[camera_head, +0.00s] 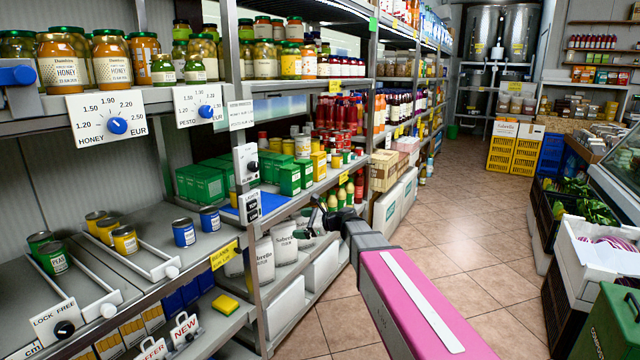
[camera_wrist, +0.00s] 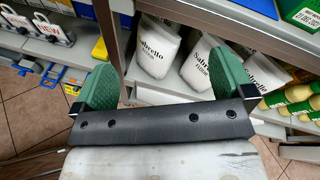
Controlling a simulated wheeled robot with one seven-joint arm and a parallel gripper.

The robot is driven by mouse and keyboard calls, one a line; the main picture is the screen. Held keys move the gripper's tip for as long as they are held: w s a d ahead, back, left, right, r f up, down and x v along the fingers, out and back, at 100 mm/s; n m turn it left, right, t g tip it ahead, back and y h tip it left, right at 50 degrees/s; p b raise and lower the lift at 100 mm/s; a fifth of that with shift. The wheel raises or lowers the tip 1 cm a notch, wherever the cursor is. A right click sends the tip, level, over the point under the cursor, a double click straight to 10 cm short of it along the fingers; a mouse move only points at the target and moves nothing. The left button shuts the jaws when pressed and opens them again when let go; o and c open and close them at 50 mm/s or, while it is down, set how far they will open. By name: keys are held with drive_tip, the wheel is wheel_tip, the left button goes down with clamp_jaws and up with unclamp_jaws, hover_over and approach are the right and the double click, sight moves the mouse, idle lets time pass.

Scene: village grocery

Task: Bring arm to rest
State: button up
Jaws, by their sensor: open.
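My gripper (camera_head: 318,220) is stretched out low in front of the left shelves, at the end of my pink arm. In the wrist view its two green fingers (camera_wrist: 167,85) stand wide apart with nothing between them. I cannot tell how far the fingertips are from the sacks.
A grey shelf (camera_head: 190,262) with cans in rails stands at the left. A shelf post (camera_head: 240,130) rises near my gripper. Green boxes (camera_head: 205,182) and bottles fill the shelves. The tiled aisle (camera_head: 455,235) is clear; crates and a white box (camera_head: 590,255) line the right.

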drive_tip(key=s+d+f+n+g+h, duration=0.2)
drive_tip(key=s+d+f+n+h, duration=0.5)
drive_tip(key=s+d+f+n, duration=0.2)
drive_tip(key=s+d+f+n+g+h, duration=0.3)
drive_tip(key=s+d+f+n+h, duration=0.4)
drive_tip(key=s+d+f, duration=0.4)
drive_tip(key=s+d+n, duration=0.1)
drive_tip(key=s+d, duration=0.2)
drive_tip(key=d, duration=0.2)
drive_tip(key=shift+s+d+f+n, duration=0.2)
drive_tip(key=shift+f+n, duration=0.1)
drive_tip(key=shift+n, duration=0.1)
